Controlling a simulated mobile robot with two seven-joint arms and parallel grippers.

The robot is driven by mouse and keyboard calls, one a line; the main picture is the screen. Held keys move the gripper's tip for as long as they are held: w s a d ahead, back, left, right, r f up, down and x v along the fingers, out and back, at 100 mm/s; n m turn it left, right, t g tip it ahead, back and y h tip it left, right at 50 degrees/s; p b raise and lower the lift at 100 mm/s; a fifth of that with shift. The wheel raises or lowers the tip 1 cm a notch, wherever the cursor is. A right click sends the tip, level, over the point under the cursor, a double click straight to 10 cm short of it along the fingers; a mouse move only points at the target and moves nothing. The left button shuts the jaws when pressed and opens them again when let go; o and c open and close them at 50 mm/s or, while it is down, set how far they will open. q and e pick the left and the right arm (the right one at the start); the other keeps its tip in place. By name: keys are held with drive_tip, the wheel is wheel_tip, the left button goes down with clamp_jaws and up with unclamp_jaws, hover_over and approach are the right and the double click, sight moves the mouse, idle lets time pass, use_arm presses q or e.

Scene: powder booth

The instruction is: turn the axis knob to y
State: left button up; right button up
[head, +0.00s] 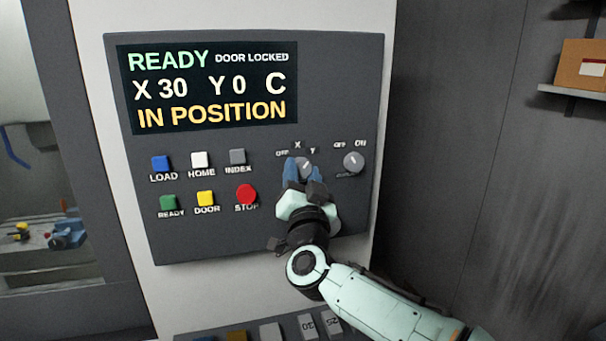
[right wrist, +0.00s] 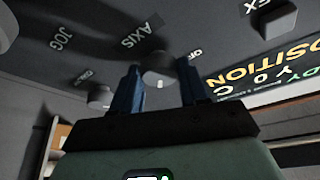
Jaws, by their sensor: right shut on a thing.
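The axis knob (head: 305,167) is a small grey dial on the dark control panel (head: 200,240), with OFF, X and Y marked around it. Its pale pointer mark leans up and right, toward the Y side. My right gripper (head: 304,175) reaches up from below and is shut on the knob, with a blue finger on each side. In the right wrist view the knob (right wrist: 158,68) sits between the blue fingertips, near the AXIS label. The fingers partly hide the knob in the head view. My left gripper is not in view.
A second knob (head: 354,162) marked OFF and ON is close on the right. The red STOP button (head: 247,194) is close on the left, among several coloured buttons. The display (head: 210,88) reads READY, DOOR LOCKED, X 30, Y 0, C, IN POSITION. A box (head: 582,65) sits on a shelf.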

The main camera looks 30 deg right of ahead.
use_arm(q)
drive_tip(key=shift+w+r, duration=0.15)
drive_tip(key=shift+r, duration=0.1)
use_arm(e)
drive_tip(key=shift+a+m+g+h, duration=0.1)
drive_tip(key=shift+m+g+h, duration=0.45)
drive_tip(key=shift+m, duration=1.05)
drive_tip(key=o, duration=1.1)
drive_tip(key=shift+c, duration=0.2)
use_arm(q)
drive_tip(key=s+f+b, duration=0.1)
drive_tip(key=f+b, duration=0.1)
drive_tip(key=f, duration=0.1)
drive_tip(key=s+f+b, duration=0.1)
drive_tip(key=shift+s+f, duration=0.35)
use_arm(e)
drive_tip(key=v, duration=1.3)
